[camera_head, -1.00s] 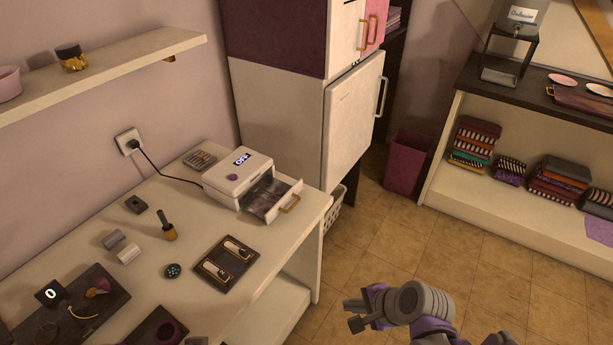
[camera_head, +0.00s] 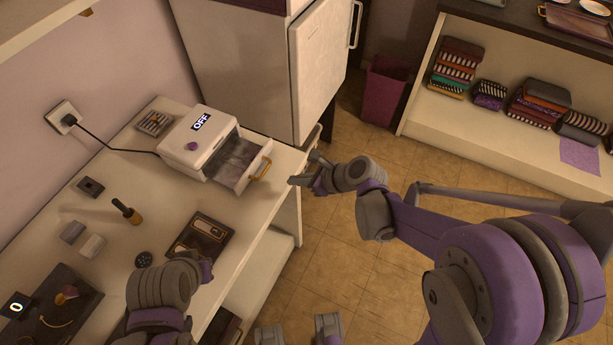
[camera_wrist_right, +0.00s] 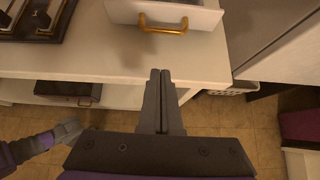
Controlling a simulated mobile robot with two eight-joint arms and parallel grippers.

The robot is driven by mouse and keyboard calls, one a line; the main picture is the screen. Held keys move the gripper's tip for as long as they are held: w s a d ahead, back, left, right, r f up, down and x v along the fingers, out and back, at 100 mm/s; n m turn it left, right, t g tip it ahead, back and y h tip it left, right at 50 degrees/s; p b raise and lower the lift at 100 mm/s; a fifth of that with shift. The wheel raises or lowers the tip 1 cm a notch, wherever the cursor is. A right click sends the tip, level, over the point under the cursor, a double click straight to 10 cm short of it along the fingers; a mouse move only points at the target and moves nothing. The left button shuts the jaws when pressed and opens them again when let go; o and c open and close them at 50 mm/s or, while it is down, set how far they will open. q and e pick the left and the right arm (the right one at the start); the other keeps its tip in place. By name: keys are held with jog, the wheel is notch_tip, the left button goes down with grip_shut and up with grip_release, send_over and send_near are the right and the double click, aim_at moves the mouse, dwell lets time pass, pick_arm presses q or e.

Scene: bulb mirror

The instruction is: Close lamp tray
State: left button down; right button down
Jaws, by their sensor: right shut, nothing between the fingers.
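The white lamp box (camera_head: 199,140) stands on the white table, with a display reading OFF and a purple knob. Its tray (camera_head: 237,164) is pulled out at the front and has a gold handle (camera_head: 262,168). In the right wrist view the tray front (camera_wrist_right: 195,17) and handle (camera_wrist_right: 163,25) are at the top. My right gripper (camera_head: 298,178) is shut and empty, just off the table edge and apart from the handle; its fingers (camera_wrist_right: 160,74) point at the handle. My left gripper (camera_head: 204,266) is over the table's front; its fingers are largely hidden by its wrist.
A dark board (camera_head: 202,240) with a small device lies in front of the lamp. A black-handled brush-like tool (camera_head: 127,211) and small blocks are farther left. A white cabinet (camera_head: 245,70) stands behind. The tabletop before the tray is clear.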

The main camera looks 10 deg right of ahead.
aim_at(235, 160)
pick_arm(q)
jog(key=shift+f, duration=0.1)
pick_arm(e)
jog(key=w+a, duration=0.1)
jog(key=a, duration=0.1)
jog(key=w+a+f, duration=0.1)
jog(key=w+a, duration=0.1)
jog(key=shift+w+a+f, duration=0.15)
jog(key=shift+f, duration=0.05)
jog(key=shift+w+a+p, duration=0.3)
jog(key=shift+w+a, duration=0.05)
jog(key=shift+a, duration=0.05)
pick_arm(q)
jog(key=shift+w+r, duration=0.15)
jog(key=shift+r, duration=0.25)
